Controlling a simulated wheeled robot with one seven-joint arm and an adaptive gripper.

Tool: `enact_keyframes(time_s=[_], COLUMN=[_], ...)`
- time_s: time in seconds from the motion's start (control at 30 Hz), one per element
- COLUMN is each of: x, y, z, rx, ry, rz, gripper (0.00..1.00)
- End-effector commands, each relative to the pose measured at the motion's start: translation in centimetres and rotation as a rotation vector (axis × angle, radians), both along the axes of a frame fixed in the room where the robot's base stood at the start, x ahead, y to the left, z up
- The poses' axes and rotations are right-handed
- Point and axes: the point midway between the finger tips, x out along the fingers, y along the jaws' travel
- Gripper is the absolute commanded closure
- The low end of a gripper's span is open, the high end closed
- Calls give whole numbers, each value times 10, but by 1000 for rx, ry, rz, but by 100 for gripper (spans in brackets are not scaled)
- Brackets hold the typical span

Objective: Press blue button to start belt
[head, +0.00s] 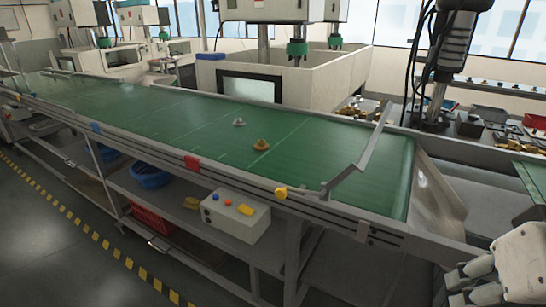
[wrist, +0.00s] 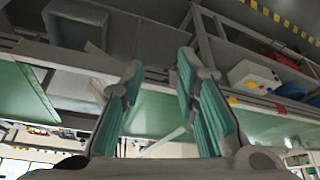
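A white control box (head: 236,216) sits on the shelf below the belt's near edge. On its top are a blue button (head: 216,197), a red button (head: 228,202) and a yellow one (head: 246,209). The box (wrist: 254,74) also shows at the right of the wrist view, which looks upside down. The green belt (head: 310,155) carries two small metal parts. My gripper (head: 472,285) is at the lower right of the head view, well right of the box and apart from it. In the wrist view its two teal-padded fingers (wrist: 160,64) stand apart with nothing between them.
A metal rail (head: 362,160) angles over the belt's right end. Blue bins (head: 150,176) and a red bin (head: 152,219) are underneath. The floor in front is clear.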

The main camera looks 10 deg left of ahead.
Motion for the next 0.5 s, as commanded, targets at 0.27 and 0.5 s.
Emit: enact_keyframes(time_s=[0.27, 0.5], x=[0, 0], y=[0, 0], z=[0, 0], rx=[0, 0], ry=[0, 0], rz=[0, 0], gripper=[100, 100])
